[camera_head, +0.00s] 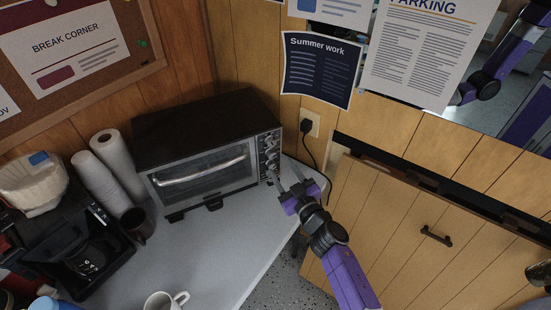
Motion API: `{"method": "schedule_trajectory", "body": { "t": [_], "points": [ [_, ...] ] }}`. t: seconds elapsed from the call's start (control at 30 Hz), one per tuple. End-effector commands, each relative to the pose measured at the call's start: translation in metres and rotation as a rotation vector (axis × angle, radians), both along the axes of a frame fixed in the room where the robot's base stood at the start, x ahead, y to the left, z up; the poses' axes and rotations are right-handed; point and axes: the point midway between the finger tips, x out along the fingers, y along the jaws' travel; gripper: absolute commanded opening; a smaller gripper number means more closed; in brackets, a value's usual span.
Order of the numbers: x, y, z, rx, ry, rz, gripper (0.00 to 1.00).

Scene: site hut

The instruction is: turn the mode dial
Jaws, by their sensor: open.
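The toaster oven (203,155) stands at the back of the counter, with a dark top, a silver front and a glass door with a handle. A column of small knobs (270,153) runs down the right side of its front. I cannot tell which knob is the mode dial. My gripper (284,190) is open at the oven's lower right, close to the lowest knobs. Whether a fingertip touches a knob is too small to tell. My purple and black arm reaches in from the lower right.
A coffee maker (72,250), stacked cups (100,184), a paper roll (117,163) and a dark mug (138,224) stand left. A white mug (165,300) is at the front. The counter (222,245) is clear before the oven. A black cord hangs from the wall outlet (311,122).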

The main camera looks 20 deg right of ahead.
Motion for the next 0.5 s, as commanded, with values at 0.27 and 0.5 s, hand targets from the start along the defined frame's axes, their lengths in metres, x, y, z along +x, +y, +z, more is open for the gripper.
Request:
{"method": "schedule_trajectory", "body": {
  "t": [0.27, 0.5],
  "points": [
    [0.043, 0.006, -0.002, -0.002, -0.002, 0.001, 0.48],
    [0.061, 0.008, -0.001, -0.001, 0.000, 0.000, 0.48]
  ]
}}
